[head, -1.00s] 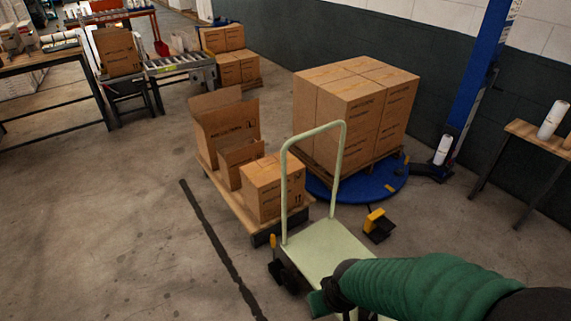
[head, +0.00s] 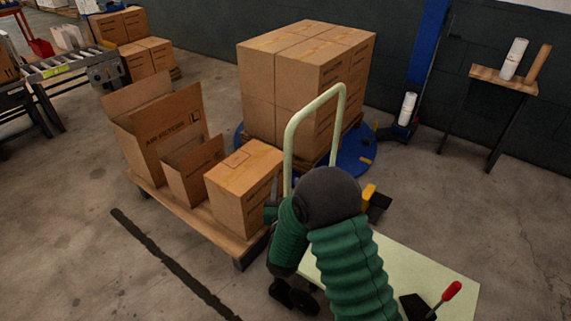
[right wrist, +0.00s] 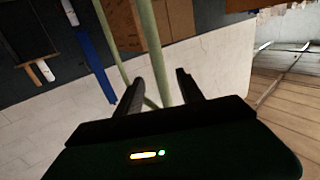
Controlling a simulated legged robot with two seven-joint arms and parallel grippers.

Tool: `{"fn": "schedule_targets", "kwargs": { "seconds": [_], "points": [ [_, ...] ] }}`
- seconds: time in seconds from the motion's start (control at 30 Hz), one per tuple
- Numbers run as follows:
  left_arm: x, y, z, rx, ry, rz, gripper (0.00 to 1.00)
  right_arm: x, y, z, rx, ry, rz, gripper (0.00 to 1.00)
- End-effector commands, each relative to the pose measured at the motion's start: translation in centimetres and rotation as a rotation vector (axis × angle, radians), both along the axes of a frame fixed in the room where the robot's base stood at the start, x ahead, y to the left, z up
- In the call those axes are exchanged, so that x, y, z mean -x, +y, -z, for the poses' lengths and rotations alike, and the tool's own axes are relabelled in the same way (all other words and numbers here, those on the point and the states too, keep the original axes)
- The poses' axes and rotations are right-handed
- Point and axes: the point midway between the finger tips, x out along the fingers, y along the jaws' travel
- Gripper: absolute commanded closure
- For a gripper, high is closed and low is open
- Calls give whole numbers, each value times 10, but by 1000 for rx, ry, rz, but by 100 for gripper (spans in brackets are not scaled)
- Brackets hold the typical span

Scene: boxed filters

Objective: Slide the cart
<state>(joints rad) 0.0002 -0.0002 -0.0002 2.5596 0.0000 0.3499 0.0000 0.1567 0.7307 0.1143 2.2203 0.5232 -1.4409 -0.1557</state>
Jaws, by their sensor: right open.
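The cart has a pale green flat deck (head: 420,268) and an upright hoop handle (head: 337,105). My right arm hides part of the deck and the lower handle. My right gripper (head: 272,196) is beside the handle's left post in the head view, largely hidden by my arm. In the right wrist view, my right gripper (right wrist: 160,78) has its two dark fingers apart. A pale green post of the handle (right wrist: 150,40) lines up with the gap between them; I cannot tell whether it is inside the jaws. My left gripper is not in view.
A wooden dolly (head: 175,212) with brown boxes stands close left of the cart. Stacked boxes (head: 300,85) stand on a pallet over a blue turntable (head: 357,160) behind it. A red-knobbed lever (head: 451,291) is at the deck's front. Floor at right is open.

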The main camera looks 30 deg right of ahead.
Motion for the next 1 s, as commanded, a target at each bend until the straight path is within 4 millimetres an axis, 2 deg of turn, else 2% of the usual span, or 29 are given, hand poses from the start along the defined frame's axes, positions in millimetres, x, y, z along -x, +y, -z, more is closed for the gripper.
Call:
{"fn": "schedule_targets", "kwargs": {
  "seconds": [0.03,0.3,0.43,0.6,0.83,1.0],
  "points": [
    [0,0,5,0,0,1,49,-10,-9,1,2,-3,5,55],
    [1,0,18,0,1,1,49,-70,-43,2,5,0,1,55],
    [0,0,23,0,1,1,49,-91,-56,1,6,0,0,55],
    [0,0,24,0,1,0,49,-103,-64,0,6,3,-2,55],
    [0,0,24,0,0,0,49,-104,-64,-1,5,3,-2,55],
    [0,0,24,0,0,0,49,-104,-64,-1,5,3,-2,76]
  ]
}}
